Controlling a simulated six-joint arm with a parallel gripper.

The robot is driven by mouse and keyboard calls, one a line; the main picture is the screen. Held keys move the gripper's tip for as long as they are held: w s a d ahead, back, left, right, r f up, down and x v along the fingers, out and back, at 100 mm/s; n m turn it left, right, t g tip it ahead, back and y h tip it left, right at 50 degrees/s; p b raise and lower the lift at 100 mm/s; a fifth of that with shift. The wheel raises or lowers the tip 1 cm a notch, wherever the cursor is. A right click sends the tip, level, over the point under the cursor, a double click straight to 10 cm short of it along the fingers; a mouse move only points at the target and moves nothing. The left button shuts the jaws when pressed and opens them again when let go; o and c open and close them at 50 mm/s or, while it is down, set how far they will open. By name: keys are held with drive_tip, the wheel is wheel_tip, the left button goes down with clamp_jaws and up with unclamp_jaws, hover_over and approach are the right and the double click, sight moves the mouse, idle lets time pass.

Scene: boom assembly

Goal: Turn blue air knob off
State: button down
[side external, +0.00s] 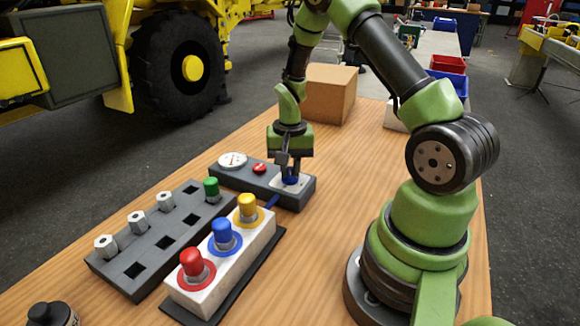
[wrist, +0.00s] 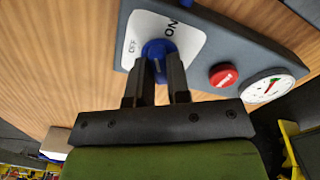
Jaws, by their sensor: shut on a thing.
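The blue air knob (wrist: 158,49) sits on a white plate (wrist: 190,36) with ON and OFF lettering, on a grey control box (side external: 232,176). In the side external view the blue knob (side external: 291,180) shows only in part below my fingers. My gripper (side external: 290,172) points down over the right end of the box. In the wrist view my gripper (wrist: 160,62) has its two dark fingers on either side of the knob, shut on it. The fingers hide part of the knob, and I cannot tell which marking it points to.
A red button (side external: 259,168) and a round gauge (side external: 232,160) share the box. In front stand a white block (side external: 250,240) with red, blue and yellow capped fittings and a grey rack (side external: 165,225) with several fittings. A cardboard box (side external: 330,95) stands behind my gripper.

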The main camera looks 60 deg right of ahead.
sight(290, 170)
drive_tip(key=n, duration=0.6)
drive_tip(key=shift+n, duration=0.3)
drive_tip(key=n, duration=0.5)
drive_tip(key=shift+n, duration=0.3)
drive_tip(key=c, duration=1.1)
unclamp_jaws()
wheel_tip(290, 170, up, 10)
